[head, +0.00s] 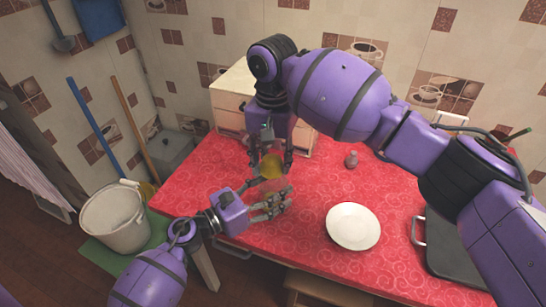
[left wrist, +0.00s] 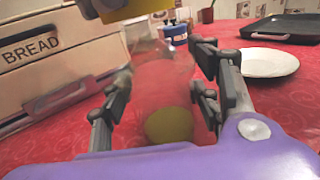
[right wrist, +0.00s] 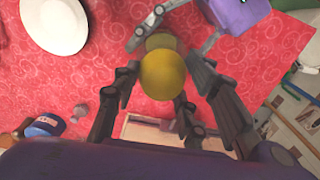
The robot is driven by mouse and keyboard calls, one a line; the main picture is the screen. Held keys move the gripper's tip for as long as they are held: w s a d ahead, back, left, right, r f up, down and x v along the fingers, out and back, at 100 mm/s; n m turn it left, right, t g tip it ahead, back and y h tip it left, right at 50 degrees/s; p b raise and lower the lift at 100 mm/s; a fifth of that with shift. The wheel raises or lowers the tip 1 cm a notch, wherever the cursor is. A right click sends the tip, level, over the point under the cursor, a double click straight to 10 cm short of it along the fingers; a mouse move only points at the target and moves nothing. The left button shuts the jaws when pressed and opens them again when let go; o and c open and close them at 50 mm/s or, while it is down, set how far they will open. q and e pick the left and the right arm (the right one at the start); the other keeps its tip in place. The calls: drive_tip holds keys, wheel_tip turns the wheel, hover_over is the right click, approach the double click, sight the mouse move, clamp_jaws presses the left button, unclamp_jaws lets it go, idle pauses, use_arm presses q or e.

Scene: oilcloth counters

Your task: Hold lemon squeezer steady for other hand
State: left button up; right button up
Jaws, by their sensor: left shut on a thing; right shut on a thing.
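The lemon squeezer appears as a clear, see-through body (left wrist: 165,75) with an olive-yellow round part (left wrist: 168,125) low in it. It stands between the fingers of my left gripper (head: 274,203), which is shut on it above the red counter. In the head view the clear body is faint. My right gripper (head: 271,163) comes from above, just above my left one, shut on a rounded yellow thing (right wrist: 163,75), which looks like the lemon or the squeezer's yellow part. A second yellow part (right wrist: 160,40) shows behind it. Whether the yellow and clear parts touch is hidden.
A white plate (head: 353,226) lies to the right. A small pinkish shaker (head: 351,159) stands behind it. A bread box (left wrist: 55,55) is at the back. A dark tray (head: 460,250) is at far right, a bucket (head: 112,218) at left. The counter around the plate is clear.

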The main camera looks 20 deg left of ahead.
drive_tip(key=shift+f, duration=0.85)
drive_tip(key=shift+r, duration=1.05)
drive_tip(key=shift+f, duration=0.15)
drive_tip(key=shift+f, duration=0.9)
drive_tip(key=shift+r, duration=0.1)
drive_tip(key=shift+r, duration=0.9)
drive_tip(key=shift+r, duration=0.15)
